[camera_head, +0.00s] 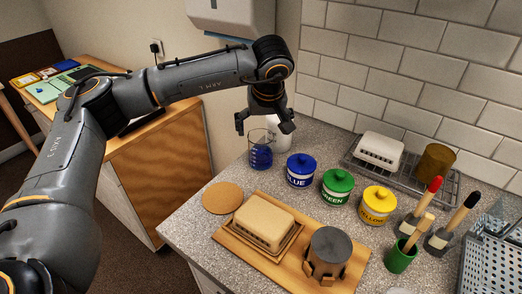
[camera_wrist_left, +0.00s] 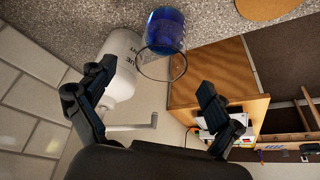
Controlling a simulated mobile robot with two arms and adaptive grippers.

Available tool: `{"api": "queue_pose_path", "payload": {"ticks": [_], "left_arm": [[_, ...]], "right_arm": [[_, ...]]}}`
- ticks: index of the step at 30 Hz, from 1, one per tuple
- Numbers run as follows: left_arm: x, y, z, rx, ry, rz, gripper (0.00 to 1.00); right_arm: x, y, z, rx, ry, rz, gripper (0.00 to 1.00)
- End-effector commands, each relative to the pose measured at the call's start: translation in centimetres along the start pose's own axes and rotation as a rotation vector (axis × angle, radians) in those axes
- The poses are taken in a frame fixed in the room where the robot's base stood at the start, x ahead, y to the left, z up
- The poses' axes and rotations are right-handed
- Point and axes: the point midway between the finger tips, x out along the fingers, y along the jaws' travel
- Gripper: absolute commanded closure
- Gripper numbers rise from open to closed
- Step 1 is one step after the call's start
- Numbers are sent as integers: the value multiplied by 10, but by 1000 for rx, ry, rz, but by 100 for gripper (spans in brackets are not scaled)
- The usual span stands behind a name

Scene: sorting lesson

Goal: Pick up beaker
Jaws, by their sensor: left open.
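The beaker (camera_head: 260,157) is clear glass with blue contents and stands upright on the speckled counter near its left edge. My left gripper (camera_head: 264,125) points down over it, fingers spread, close to its rim. In the left wrist view the beaker (camera_wrist_left: 166,28) lies just ahead of the gap between the open fingers (camera_wrist_left: 156,76), its glass rim towards me. Nothing is held. I cannot tell whether a finger touches the glass. My right gripper is not in view.
A white container (camera_head: 281,138) stands close behind the beaker; it is also in the left wrist view (camera_wrist_left: 122,72). A round cork mat (camera_head: 222,198) lies in front.

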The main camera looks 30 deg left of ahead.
Motion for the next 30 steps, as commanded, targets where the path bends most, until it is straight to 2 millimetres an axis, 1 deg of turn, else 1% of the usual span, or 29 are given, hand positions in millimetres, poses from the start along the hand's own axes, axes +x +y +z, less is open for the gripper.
{"api": "queue_pose_path", "payload": {"ticks": [5,8,9,12,15,21,23,24,29,30], "left_arm": [[16,-2,-2,-2,-2,-5,9],[31,-4,-2,-2,-4,-4,9],[38,-3,-2,-3,-3,-4,9],[49,-3,-2,-2,-3,-2,9],[54,-3,-2,-2,-1,0,9],[55,-2,-2,-2,-1,0,9],[54,-2,-2,-2,-1,0,21],[54,-2,-2,-2,-1,0,29],[54,-2,-2,-2,-1,0,62],[54,-2,-2,-2,-1,0,70]], "right_arm": [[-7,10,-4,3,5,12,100],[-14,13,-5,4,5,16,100],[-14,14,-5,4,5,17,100],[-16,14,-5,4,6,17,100],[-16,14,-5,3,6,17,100],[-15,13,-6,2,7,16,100],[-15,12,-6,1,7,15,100],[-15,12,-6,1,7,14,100],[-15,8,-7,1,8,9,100],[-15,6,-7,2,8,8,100]]}}
